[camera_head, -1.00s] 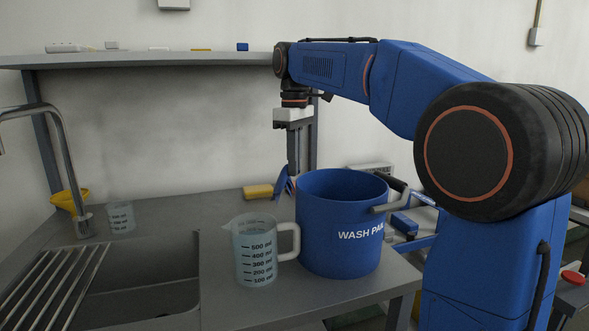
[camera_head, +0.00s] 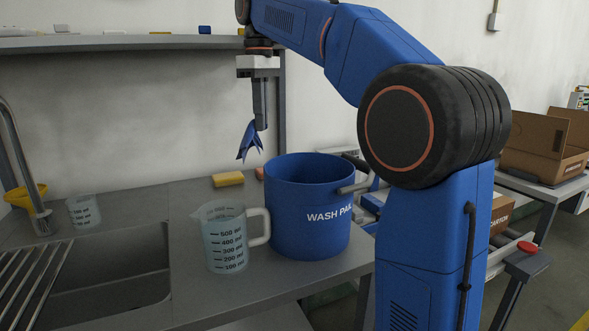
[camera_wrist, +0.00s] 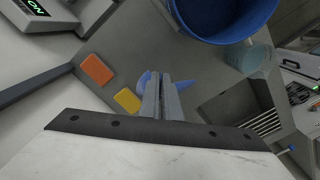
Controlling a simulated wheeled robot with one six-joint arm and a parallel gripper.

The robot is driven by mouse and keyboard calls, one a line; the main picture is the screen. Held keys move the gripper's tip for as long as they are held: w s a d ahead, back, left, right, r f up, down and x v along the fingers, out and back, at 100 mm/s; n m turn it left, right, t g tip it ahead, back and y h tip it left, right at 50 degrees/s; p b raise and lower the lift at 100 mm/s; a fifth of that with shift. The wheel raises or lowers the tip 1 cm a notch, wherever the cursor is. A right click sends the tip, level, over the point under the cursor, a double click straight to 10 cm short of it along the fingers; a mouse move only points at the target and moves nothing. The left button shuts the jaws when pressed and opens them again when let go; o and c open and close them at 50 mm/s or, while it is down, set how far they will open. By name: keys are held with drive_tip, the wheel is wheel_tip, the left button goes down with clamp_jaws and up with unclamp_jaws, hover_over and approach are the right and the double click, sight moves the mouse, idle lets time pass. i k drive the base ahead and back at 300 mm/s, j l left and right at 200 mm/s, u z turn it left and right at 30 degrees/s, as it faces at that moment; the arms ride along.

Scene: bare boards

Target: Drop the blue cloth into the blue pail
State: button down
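The blue cloth (camera_head: 248,141) hangs bunched from my gripper (camera_head: 260,126) in the head view, raised above the counter and left of the pail's rim. In the wrist view the cloth (camera_wrist: 178,80) shows on both sides of my closed fingers (camera_wrist: 160,80). My gripper is shut on it. The blue pail (camera_head: 296,225), marked WASH PAIL, stands upright on the counter, with its handle on the right. In the wrist view the pail (camera_wrist: 222,36) is at the top right, apart from the cloth. Its inside bottom is hidden in the head view.
A measuring jug (camera_head: 226,240) stands just left of the pail, close to it. A yellow sponge (camera_head: 228,179) lies behind, and an orange block (camera_wrist: 96,69) lies near it. A sink (camera_head: 110,270), a beaker (camera_head: 83,211) and a yellow funnel (camera_head: 22,196) are at left. A shelf (camera_head: 110,42) runs behind.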

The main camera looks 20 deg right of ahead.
sight(308, 196)
drive_tip(key=k+j+u, duration=0.1)
drive_tip(key=k, duration=0.25)
drive_tip(key=k+j+u, duration=0.1)
drive_tip(key=k, duration=0.25)
drive_tip(key=k+l+z, duration=0.1)
drive_tip(key=k, duration=0.35)
drive_tip(key=k+l+z, duration=0.1)
drive_tip(key=k+l, duration=0.25)
drive_tip(key=i+u, duration=0.15)
drive_tip(key=i, duration=0.4)
drive_tip(key=i+l+z, duration=0.15)
drive_tip(key=i, duration=0.15)
